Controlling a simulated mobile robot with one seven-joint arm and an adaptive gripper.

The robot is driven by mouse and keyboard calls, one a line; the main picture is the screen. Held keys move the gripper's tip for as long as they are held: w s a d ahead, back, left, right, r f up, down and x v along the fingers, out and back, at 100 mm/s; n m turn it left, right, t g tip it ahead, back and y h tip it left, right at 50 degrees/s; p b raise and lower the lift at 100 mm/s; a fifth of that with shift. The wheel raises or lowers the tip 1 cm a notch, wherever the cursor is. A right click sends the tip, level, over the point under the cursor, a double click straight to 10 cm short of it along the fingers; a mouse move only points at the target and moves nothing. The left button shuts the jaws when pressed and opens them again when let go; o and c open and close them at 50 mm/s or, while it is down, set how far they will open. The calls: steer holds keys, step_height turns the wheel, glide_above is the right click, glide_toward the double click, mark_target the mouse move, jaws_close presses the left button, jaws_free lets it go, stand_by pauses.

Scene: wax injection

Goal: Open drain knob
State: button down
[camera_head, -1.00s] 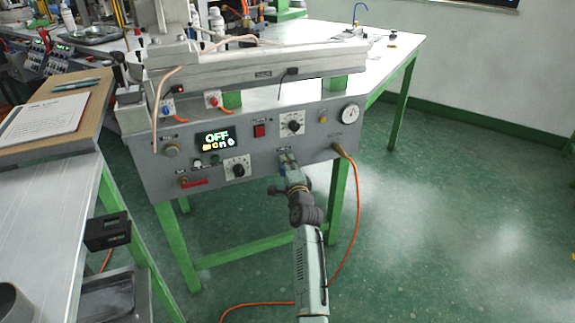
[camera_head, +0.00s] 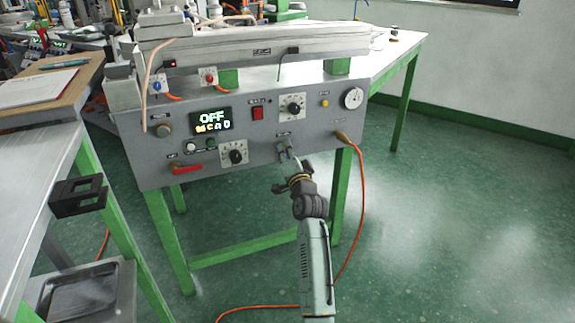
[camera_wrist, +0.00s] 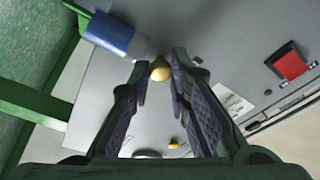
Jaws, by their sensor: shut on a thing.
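The grey machine panel (camera_head: 225,165) stands on a green frame in the head view. My gripper (camera_head: 284,149) reaches its lower front edge, right of the lower black dial (camera_head: 236,156). In the wrist view, my gripper (camera_wrist: 160,74) is shut on a small brass-coloured knob (camera_wrist: 160,67), which sits between the two fingertips. In the head view that knob is hidden by the gripper. I cannot read the small label above it or tell how far the knob is turned.
A brass fitting (camera_head: 341,136) with an orange hose (camera_head: 362,195) is just right of my gripper. A red switch (camera_head: 257,112), a lit display (camera_head: 212,121) reading OFF and a red handle (camera_head: 187,168) are on the panel. The floor at right (camera_head: 450,220) is clear.

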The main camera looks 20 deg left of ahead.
steer(key=n+y+b, duration=0.1)
steer(key=n+b, duration=0.5)
steer(key=b, duration=0.2)
steer(key=n+y+b, duration=0.2)
steer(key=n+b, duration=0.5)
steer(key=b, duration=0.1)
steer(key=shift+w+d+f+g, duration=0.1)
steer(key=shift+f+g, duration=0.05)
steer(key=shift+g, duration=0.25)
steer(key=shift+b, duration=0.35)
steer(key=c, duration=1.5)
jaws_free()
steer(key=v, duration=0.7)
steer(key=shift+d, duration=0.2)
